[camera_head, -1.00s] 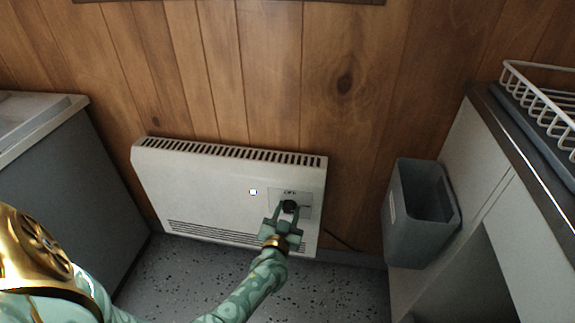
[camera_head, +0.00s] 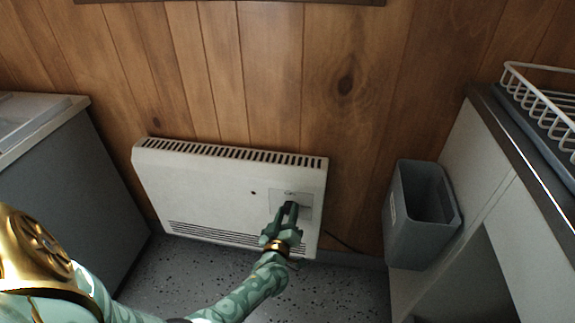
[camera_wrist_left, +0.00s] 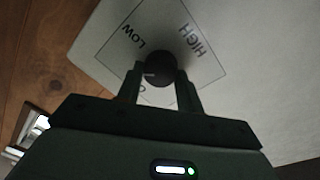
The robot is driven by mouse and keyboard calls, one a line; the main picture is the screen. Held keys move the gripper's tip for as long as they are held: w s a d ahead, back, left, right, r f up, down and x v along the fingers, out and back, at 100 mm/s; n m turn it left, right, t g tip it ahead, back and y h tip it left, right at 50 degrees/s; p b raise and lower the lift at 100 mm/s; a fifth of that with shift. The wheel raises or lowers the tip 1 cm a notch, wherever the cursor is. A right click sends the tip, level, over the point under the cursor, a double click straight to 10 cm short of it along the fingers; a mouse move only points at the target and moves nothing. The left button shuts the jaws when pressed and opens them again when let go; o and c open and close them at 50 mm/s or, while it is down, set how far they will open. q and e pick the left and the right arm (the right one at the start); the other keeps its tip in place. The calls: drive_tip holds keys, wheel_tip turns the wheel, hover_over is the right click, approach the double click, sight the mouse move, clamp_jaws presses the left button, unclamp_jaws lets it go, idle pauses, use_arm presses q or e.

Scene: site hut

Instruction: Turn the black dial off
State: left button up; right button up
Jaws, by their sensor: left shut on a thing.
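The black dial (camera_wrist_left: 161,68) sits on a square panel (camera_head: 303,205) at the right of the white wall heater (camera_head: 215,190). My left gripper (camera_head: 290,208) reaches it from below and is shut on it, with one finger on each side in the left wrist view (camera_wrist_left: 161,82). There the panel reads LOW and HIGH, and a third label is mostly hidden by a finger. A pale mark on the dial points to the lower left, roughly towards that hidden label. The heater's small indicator (camera_head: 253,193) is dark. My right gripper is out of view.
A grey bin (camera_head: 420,225) stands right of the heater, beside a counter with a white wire rack (camera_head: 540,100). A grey cabinet (camera_head: 60,185) stands at the left. Speckled floor (camera_head: 180,275) is open below the heater.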

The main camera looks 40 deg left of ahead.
use_arm(q)
drive_tip(key=shift+f+n, duration=0.15)
drive_tip(key=shift+n, duration=0.85)
drive_tip(key=n, duration=0.2)
drive_tip(key=shift+s+f+n, duration=0.1)
drive_tip(key=shift+n, duration=0.3)
drive_tip(key=n, duration=0.2)
drive_tip(key=shift+n+y+b, duration=0.3)
drive_tip(key=shift+n, duration=0.3)
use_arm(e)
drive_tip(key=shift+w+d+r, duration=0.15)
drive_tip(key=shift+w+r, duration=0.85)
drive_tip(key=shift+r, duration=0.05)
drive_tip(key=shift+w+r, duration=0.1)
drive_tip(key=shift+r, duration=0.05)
use_arm(q)
drive_tip(key=shift+n, duration=0.3)
drive_tip(key=o, duration=1)
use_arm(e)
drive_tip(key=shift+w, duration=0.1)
